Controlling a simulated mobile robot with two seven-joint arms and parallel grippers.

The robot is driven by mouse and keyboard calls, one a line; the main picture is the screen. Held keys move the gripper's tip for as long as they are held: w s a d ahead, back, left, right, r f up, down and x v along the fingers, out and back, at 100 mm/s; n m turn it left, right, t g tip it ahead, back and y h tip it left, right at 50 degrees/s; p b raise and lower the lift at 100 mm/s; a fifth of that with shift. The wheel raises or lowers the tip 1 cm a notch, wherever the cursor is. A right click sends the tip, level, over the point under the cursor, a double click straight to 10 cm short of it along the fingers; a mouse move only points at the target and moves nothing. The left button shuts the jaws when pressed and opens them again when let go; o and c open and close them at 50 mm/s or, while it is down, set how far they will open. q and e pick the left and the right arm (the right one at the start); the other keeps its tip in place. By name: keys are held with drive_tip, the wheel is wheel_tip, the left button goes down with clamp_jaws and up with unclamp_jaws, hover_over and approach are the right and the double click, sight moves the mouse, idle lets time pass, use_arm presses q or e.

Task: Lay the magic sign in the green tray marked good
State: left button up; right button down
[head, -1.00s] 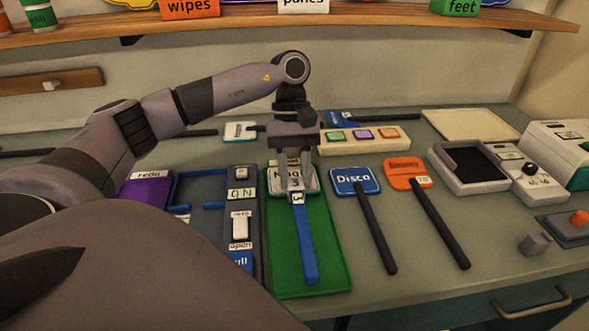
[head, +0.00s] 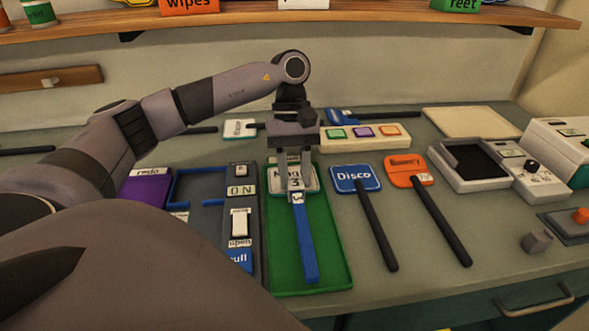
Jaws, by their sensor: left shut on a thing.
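My left gripper (head: 296,196) points down and is shut on the sign near where handle and board meet. I cannot tell whether the sign touches the tray floor. Any marking on the tray is hidden. My right gripper is not in view.
Right of the tray lie a blue Disco sign (head: 355,179) and an orange sign (head: 407,170) with dark handles. A dark switch panel (head: 247,213) stands close on the left. A box with coloured buttons (head: 364,138) is behind. A wooden shelf (head: 300,16) runs above.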

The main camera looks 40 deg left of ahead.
use_arm(q)
drive_tip(key=shift+f, duration=0.1)
idle(0.5)
idle(0.3)
drive_tip(key=o, duration=1.3)
drive_tip(key=shift+r+p, duration=2.45)
drive_tip(key=shift+r, duration=1.65)
drive_tip(key=shift+s+f, duration=0.1)
drive_tip(key=shift+s, duration=0.05)
